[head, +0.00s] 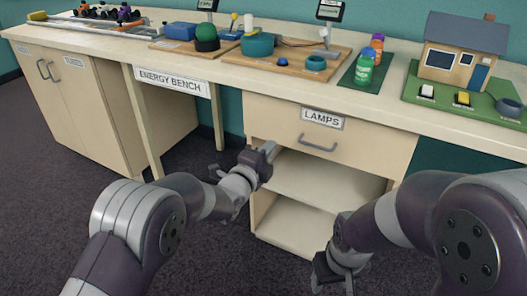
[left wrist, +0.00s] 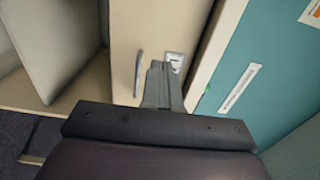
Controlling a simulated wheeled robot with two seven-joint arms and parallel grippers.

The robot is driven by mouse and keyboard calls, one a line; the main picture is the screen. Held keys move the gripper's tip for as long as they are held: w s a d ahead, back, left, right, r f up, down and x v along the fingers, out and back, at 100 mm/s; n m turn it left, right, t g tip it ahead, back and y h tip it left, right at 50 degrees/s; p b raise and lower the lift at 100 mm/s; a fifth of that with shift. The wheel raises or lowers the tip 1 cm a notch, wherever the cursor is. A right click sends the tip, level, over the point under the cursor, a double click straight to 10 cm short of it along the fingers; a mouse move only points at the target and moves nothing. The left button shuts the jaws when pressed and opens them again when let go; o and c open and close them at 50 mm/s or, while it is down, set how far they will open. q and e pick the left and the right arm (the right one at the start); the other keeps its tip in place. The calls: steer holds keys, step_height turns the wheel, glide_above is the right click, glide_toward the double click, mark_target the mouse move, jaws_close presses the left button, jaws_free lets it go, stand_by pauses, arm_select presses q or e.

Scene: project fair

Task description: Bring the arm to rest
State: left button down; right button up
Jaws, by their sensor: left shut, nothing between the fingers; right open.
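My left gripper (head: 268,152) is in front of the bench, just below and left of the drawer marked LAMPS (head: 330,137). In the left wrist view its fingers (left wrist: 157,72) are together with nothing between them. They overlap the drawer front there, near the drawer handle (left wrist: 138,75); whether they touch it I cannot tell. My right gripper (head: 325,272) is low at the bottom of the head view, in front of the open shelves, and is open and empty. The drawer looks closed.
The bench top (head: 215,68) holds a wooden board with lamp parts, a green mat (head: 362,75) with bottles, and a model house (head: 462,50). Open shelves (head: 315,180) are below the drawer. A cupboard (head: 75,95) stands at left. The carpet (head: 40,190) is clear at left.

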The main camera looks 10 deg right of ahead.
arm_select(q)
steer(key=s+a+f+n+g+y, duration=0.7)
steer(key=s+a+f+n, duration=0.35)
steer(key=f+n, duration=0.2)
steer(key=s+a+r+n+g+y, duration=0.1)
steer(key=s+a+n+g+y, duration=0.2)
steer(key=s+a+n+g, duration=0.85)
steer(key=s+a+r+t+p, duration=0.1)
steer(key=s+r+p, duration=0.1)
steer(key=r+p, duration=1)
steer(key=s+a+r+t+p, duration=0.2)
steer(key=s+r+p, duration=0.1)
steer(key=r+p, duration=0.9)
steer(key=s+a+r+t+p, duration=0.2)
steer(key=s+r+p, duration=0.1)
steer(key=r+p, duration=0.9)
steer(key=shift+s+r+n, duration=0.15)
steer(key=shift+r+n, duration=0.1)
steer(key=shift+n, duration=0.05)
